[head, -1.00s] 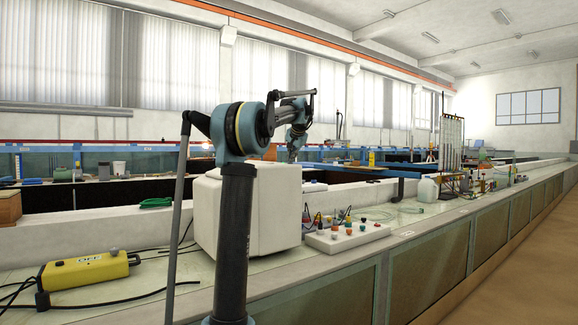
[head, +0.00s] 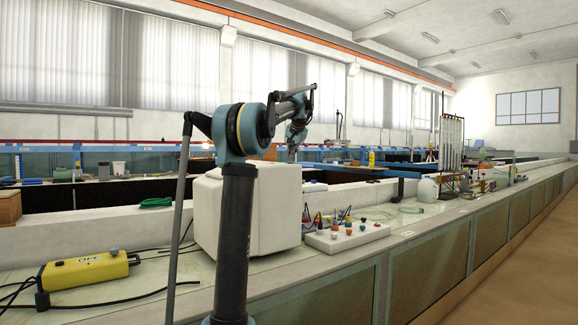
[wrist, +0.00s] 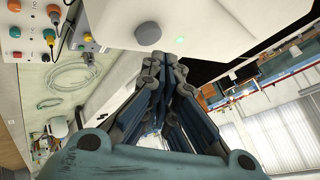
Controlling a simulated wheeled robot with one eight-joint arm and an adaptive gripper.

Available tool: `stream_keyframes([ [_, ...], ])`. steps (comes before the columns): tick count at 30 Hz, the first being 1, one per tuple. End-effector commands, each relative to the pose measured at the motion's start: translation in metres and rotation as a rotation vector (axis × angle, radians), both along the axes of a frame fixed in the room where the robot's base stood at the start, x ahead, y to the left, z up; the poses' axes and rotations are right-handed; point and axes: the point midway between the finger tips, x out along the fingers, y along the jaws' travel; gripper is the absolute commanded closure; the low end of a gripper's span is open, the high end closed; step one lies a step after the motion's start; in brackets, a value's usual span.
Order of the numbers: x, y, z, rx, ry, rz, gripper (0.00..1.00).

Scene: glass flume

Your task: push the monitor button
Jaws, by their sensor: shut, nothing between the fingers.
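The monitor (head: 225,215) is a white boxy case on the glass-topped bench, partly hidden behind my arm's column in the head view. In the wrist view, the monitor's pale front (wrist: 215,18) fills the top, with a round dark grey button (wrist: 148,34) and a small lit green light (wrist: 180,40) beside it. My gripper (wrist: 163,58) is shut and empty, its fingertips just below the button in the picture. I see no contact with it; the exact gap cannot be told.
A white control box (head: 347,235) with coloured knobs and plugged cables stands right of the monitor; it also shows in the wrist view (wrist: 40,25). A yellow box (head: 85,270) with cables lies at left. A coiled clear hose (wrist: 70,75) lies on the bench beyond the control box.

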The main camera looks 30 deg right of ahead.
Motion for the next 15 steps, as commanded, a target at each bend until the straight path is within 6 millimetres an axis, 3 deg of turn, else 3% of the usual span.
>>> stream_keyframes([
  [15,0.0,0.0,0.04,0.0,0.0,0.0,1.0],
])
